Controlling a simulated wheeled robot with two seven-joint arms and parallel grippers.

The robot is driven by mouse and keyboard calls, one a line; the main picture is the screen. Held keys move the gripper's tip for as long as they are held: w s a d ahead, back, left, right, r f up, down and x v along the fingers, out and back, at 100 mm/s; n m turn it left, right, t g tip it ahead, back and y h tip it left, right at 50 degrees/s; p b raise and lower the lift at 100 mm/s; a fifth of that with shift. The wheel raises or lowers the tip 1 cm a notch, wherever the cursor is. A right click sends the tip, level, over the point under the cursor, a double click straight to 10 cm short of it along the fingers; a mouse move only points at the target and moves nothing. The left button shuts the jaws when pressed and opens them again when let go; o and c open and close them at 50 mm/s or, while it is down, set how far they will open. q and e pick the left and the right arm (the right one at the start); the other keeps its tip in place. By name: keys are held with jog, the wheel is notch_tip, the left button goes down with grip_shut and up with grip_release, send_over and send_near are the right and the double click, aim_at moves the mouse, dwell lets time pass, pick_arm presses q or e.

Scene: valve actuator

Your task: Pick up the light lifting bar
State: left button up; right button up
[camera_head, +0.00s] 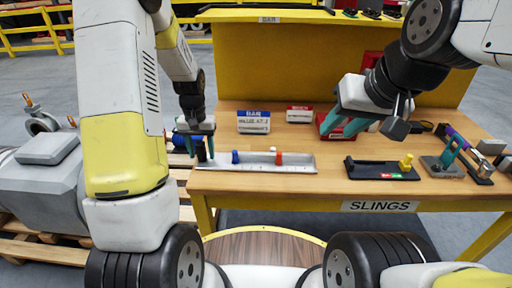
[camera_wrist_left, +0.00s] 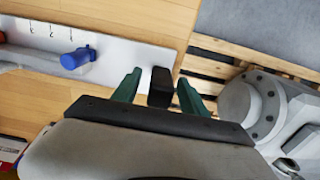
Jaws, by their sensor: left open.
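A long whitish plate (camera_head: 270,168) lies flat near the table's front left edge. A slim grey bar (camera_wrist_left: 20,65) runs along it, with a blue piece (camera_wrist_left: 75,62) standing near its end; I cannot tell for sure if this is the light lifting bar. My left gripper (camera_head: 200,150) is open over the plate's left end. In the left wrist view, a black block (camera_wrist_left: 160,88) shows between its two green fingers; I cannot tell if they touch it. My right gripper (camera_head: 362,125) is above the back right of the table; whether it is open is unclear.
A blue BAR sign (camera_head: 254,121) and a red-topped sign (camera_head: 299,114) stand behind the plate. A black tray (camera_head: 382,170) with a yellow knob and a purple-and-teal fixture (camera_head: 456,150) are at the right. A grey valve body (camera_head: 40,185) sits on a pallet left of the table.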

pick_arm(q)
jog(key=shift+c, duration=0.2)
grip_shut()
dwell(1.1)
